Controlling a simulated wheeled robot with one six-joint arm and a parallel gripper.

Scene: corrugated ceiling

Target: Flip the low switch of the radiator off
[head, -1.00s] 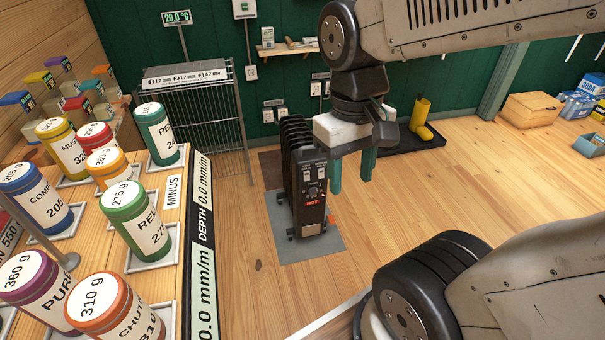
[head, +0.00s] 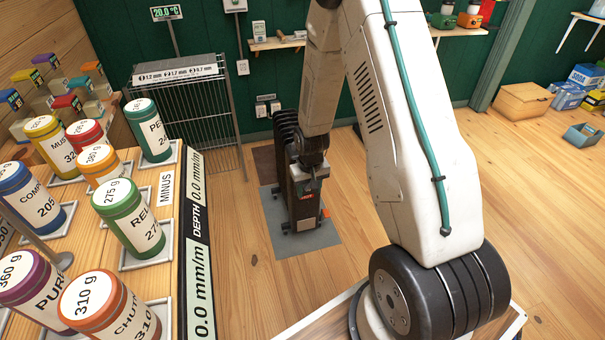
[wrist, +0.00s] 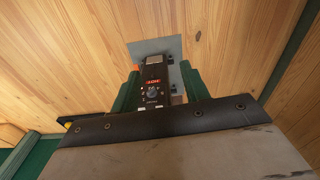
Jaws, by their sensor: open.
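The radiator (head: 302,212) is a dark finned heater standing on a grey mat on the wooden floor. My gripper (wrist: 160,72) is in front of its control panel, and its two green fingers are spread apart, one on each side of the panel in the wrist view. The gripper is open and holds nothing. The red HOT label and the round knob of the radiator (wrist: 153,91) show between the fingers. I cannot make out the switches; my gripper covers the panel's upper part in the head view. I cannot tell whether the gripper touches the radiator.
The grey mat (head: 325,238) lies under the radiator. A wire rack (head: 190,105) stands behind left. A wooden counter with several labelled jars, including a green-lidded jar (head: 128,218), fills the left. A cardboard box (head: 522,103) sits far right. The floor right of the radiator is clear.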

